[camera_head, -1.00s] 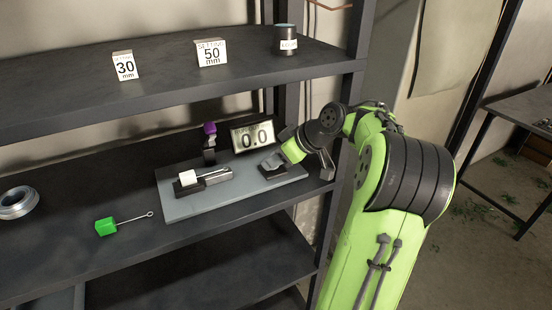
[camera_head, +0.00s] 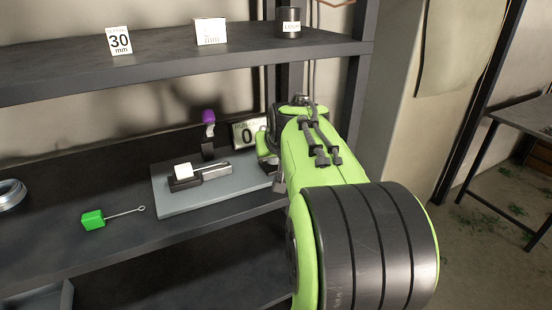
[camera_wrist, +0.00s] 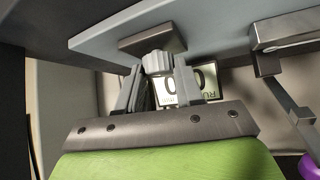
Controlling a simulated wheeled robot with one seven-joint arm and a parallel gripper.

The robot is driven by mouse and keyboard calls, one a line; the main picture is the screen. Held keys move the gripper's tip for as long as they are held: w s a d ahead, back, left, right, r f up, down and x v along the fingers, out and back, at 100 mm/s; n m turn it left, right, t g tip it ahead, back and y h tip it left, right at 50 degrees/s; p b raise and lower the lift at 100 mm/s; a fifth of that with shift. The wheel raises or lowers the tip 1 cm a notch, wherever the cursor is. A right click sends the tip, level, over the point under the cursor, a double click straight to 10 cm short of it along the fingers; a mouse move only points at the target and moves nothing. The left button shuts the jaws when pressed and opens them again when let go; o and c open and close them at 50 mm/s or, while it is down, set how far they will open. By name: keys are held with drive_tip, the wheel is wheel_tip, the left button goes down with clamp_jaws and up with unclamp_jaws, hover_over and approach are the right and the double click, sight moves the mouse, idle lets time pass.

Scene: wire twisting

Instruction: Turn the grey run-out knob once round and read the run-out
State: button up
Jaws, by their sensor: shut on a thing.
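The grey run-out knob (camera_wrist: 157,62) is ribbed and sits on a dark block in the wrist view. My gripper (camera_wrist: 161,75) is shut on it, one finger on each side. The run-out display (camera_head: 247,132) stands behind my arm, partly covered, with one 0 showing. In the wrist view the display (camera_wrist: 187,85) is upside down and partly covered by a finger; its digits look like zeros. A white block (camera_head: 184,171) and a thin rod rest in the holder on the grey plate (camera_head: 205,203).
A green-handled looped tool (camera_head: 93,219) and a metal ring (camera_head: 10,195) lie left. The upper shelf holds a 30 mm card (camera_head: 119,42), another card (camera_head: 211,32) and a dark cup (camera_head: 289,22).

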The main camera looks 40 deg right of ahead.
drive_tip(key=m, duration=0.1)
drive_tip(key=g+h, duration=0.1)
drive_tip(key=m, duration=0.1)
drive_tip(key=shift+w+a+m, duration=0.25)
drive_tip(key=shift+m, duration=0.05)
drive_tip(key=m+g+h+p, duration=0.1)
drive_tip(key=m+g+p, duration=0.1)
drive_tip(key=shift+w+r+m+h, duration=0.1)
drive_tip(key=shift+m+h, duration=0.3)
drive_tip(key=m+g+h+p, duration=0.1)
drive_tip(key=m+g+p, duration=0.2)
drive_tip(key=m+p, duration=0.1)
drive_tip(key=shift+w+a+p, duration=0.1)
drive_tip(key=shift+p, duration=0.25)
drive_tip(key=shift+m+g+p, duration=0.9)
drive_tip(key=shift+m+p, duration=0.2)
drive_tip(key=shift+p, duration=0.05)
drive_tip(key=shift+w, duration=0.1)
drive_tip(key=o, duration=1)
drive_tip(key=shift+o, duration=0.2)
